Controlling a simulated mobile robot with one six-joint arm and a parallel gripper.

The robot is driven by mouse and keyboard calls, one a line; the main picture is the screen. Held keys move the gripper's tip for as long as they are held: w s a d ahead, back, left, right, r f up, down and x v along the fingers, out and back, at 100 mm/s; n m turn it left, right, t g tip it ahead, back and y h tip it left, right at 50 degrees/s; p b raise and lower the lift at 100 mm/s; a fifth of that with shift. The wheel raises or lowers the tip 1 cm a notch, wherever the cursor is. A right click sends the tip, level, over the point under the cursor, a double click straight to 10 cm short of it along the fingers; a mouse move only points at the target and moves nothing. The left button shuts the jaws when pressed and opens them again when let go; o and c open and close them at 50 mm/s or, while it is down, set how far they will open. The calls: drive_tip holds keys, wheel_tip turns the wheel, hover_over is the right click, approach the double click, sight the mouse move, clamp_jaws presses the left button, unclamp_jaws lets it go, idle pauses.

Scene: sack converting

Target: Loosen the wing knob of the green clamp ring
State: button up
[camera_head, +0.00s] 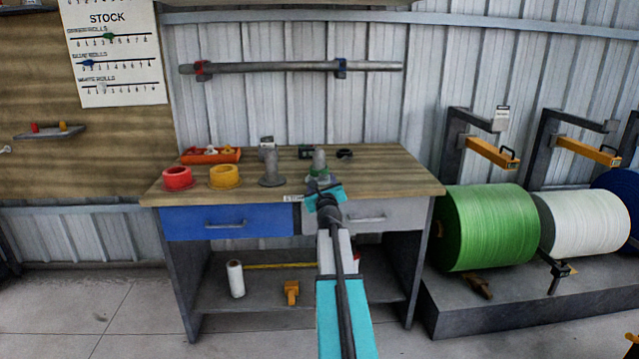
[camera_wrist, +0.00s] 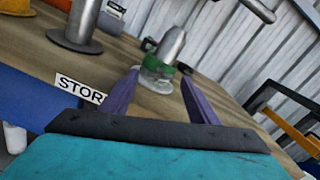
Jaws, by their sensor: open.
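The green clamp ring (camera_head: 319,174) sits low around a grey upright post (camera_head: 319,158) on the workbench top. In the wrist view the green ring (camera_wrist: 157,66) shows at the foot of the metal post (camera_wrist: 172,45), ahead of my fingers. My gripper (camera_wrist: 160,92) is open, with its two purple fingers apart and nothing between them. In the head view my gripper (camera_head: 324,190) is at the bench's front edge, just in front of the ring and partly covering it. I cannot make out the wing knob clearly.
Another grey post on a round base (camera_head: 270,168) stands to the left. A yellow ring (camera_head: 224,177), a red ring (camera_head: 177,179) and an orange tray (camera_head: 194,156) are farther left. A small dark item (camera_head: 344,154) lies behind to the right. The right bench top (camera_head: 400,175) is clear.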

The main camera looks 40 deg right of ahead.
drive_tip(key=shift+x, duration=0.85)
drive_tip(key=shift+c, duration=0.2)
drive_tip(key=c, duration=1)
drive_tip(key=shift+a, duration=0.2)
drive_tip(key=shift+d, duration=0.15)
